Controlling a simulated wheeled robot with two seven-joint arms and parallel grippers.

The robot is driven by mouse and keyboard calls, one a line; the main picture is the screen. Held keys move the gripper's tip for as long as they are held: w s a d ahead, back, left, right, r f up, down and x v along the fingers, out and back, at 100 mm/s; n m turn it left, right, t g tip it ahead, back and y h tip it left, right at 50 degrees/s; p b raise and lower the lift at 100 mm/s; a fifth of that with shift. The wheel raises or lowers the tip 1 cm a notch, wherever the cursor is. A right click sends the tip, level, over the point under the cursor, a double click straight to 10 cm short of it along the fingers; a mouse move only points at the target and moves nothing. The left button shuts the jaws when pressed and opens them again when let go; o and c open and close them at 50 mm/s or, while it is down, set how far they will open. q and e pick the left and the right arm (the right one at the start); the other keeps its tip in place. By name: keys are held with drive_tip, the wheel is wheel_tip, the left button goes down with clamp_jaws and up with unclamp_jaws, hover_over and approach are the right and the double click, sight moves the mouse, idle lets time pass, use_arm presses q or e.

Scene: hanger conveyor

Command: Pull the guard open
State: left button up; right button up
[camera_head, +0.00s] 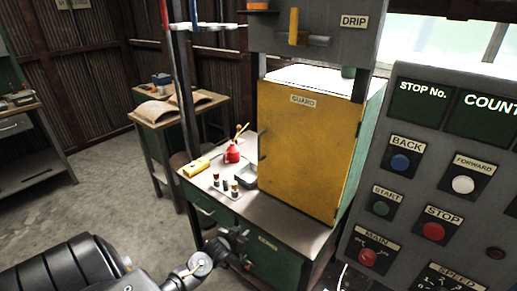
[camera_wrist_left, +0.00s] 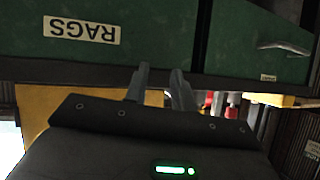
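The guard (camera_head: 310,150) is a yellow panel labelled GUARD, standing upright on the bench at the front of a green machine housing. It looks closed. A small dark fitting (camera_head: 262,147) shows at its left edge, too small to make out. My left gripper (camera_head: 238,243) is in front of the bench's drawer fronts, below and left of the guard, apart from it. In the left wrist view its two fingers (camera_wrist_left: 160,86) stand apart with nothing between them. Yellow surfaces show behind the gripper body there, partly hidden. My right gripper is not in view.
The bench top (camera_head: 285,218) holds a red oil can (camera_head: 232,152), a grey tray (camera_head: 247,176), small bottles and a yellow box (camera_head: 196,167). A control panel (camera_head: 430,170) stands close at right. An upside-down RAGS label (camera_wrist_left: 82,30) marks a green drawer. Floor at left is clear.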

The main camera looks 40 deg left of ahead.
use_arm(q)
drive_tip(key=w+a+r+t, duration=0.1)
drive_tip(key=w+r+t, duration=0.15)
drive_tip(key=r, duration=0.65)
drive_tip(key=w+a+r+t, duration=0.1)
drive_tip(key=w+r, duration=0.2)
drive_tip(key=r, duration=0.6)
wheel_tip(320, 180, up, 12)
drive_tip(key=t+p, duration=0.2)
drive_tip(key=p, duration=0.2)
hover_over(259, 158)
drive_tip(key=shift+w+a+n+y, duration=0.25)
drive_tip(key=shift+n+y, duration=0.05)
drive_tip(key=shift+n, duration=0.1)
drive_tip(key=shift+c, duration=0.5)
clamp_jaws()
